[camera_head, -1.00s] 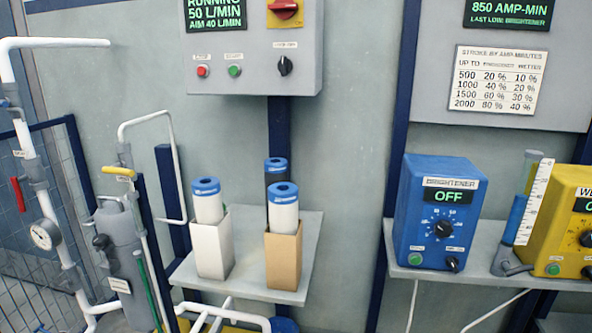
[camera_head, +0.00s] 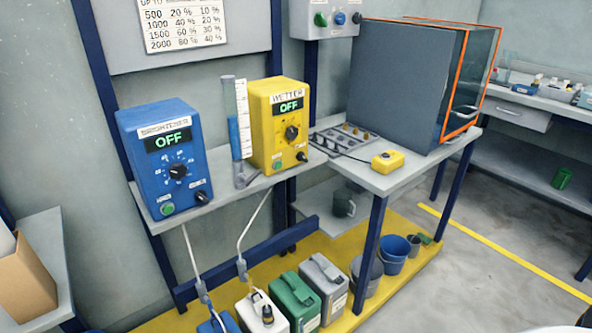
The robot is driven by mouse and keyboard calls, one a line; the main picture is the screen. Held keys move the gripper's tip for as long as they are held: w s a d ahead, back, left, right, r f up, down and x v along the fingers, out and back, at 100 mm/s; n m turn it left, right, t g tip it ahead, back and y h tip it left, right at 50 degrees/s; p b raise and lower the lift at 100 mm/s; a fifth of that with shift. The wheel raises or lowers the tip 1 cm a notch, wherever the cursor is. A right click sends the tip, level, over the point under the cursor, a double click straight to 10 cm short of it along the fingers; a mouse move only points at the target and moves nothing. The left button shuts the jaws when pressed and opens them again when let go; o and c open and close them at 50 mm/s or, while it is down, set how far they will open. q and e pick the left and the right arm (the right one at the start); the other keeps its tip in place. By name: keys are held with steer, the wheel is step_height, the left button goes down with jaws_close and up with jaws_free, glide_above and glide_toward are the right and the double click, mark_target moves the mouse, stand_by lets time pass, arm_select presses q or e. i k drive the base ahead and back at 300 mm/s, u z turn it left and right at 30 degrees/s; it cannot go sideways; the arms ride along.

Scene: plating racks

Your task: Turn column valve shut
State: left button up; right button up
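A clear graduated column (camera_head: 243,105) with a white scale strip stands on the shelf between the blue brightener pump and the yellow wetter pump. The lower part of the column holds blue liquid (camera_head: 233,132). A grey fitting (camera_head: 243,180) sits at the foot of the column; the picture is too small to tell how its valve handle is set. The brightener pump (camera_head: 165,150) and the wetter pump (camera_head: 280,125) both show OFF in green. Neither of my grippers shows in this view.
The pump shelf (camera_head: 225,190) has a narrow front edge. White hoses run down to several jugs, including a green one (camera_head: 295,300), on a yellow platform. A bench (camera_head: 400,178) at right holds a large grey cabinet (camera_head: 400,85) and a small yellow box (camera_head: 387,161). Grey floor is open at far right.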

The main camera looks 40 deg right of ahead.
mark_target(247, 181)
steer(key=z, duration=2.05)
steer(key=i, duration=0.7)
steer(key=u, duration=1.55)
